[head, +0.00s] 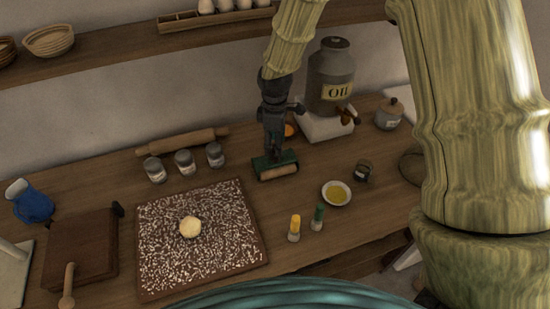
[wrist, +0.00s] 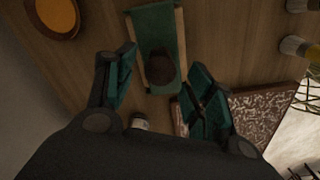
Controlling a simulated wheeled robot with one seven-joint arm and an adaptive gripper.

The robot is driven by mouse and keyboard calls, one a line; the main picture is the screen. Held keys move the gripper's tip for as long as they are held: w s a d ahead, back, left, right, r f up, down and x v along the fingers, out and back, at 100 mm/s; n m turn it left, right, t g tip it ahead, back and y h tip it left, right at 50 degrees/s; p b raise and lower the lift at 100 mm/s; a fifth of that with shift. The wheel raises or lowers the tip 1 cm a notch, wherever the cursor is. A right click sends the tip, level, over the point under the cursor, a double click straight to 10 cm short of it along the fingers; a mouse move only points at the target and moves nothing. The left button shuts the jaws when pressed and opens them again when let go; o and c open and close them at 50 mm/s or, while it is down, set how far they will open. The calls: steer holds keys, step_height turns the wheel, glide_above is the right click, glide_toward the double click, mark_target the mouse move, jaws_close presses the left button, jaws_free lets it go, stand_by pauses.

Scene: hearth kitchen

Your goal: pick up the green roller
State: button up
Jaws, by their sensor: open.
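The green roller (head: 268,163) rests on the wooden counter, below the oil can. It has a green body with pale wooden edges and a dark round knob on top. In the wrist view its green body (wrist: 155,28) lies ahead of my fingers, with the knob between the two fingertips in the picture. My gripper (head: 274,143) points down directly over it. In the wrist view my gripper (wrist: 163,72) is open, with one green-padded finger on each side. I cannot tell how far above the knob the fingertips are, and no contact shows.
A grey oil can (head: 331,75) on a pale block stands close behind right. A speckled board (head: 165,249) with dough is in front left. A small dish (head: 336,193) sits to the right.

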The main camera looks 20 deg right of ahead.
mark_target(261, 163)
steer(key=shift+f+p, duration=1.2)
steer(key=shift+f, duration=1.35)
steer(key=shift+c, duration=0.2)
steer(key=c, duration=1)
steer(key=shift+c, duration=0.6)
steer(key=shift+r, duration=0.15)
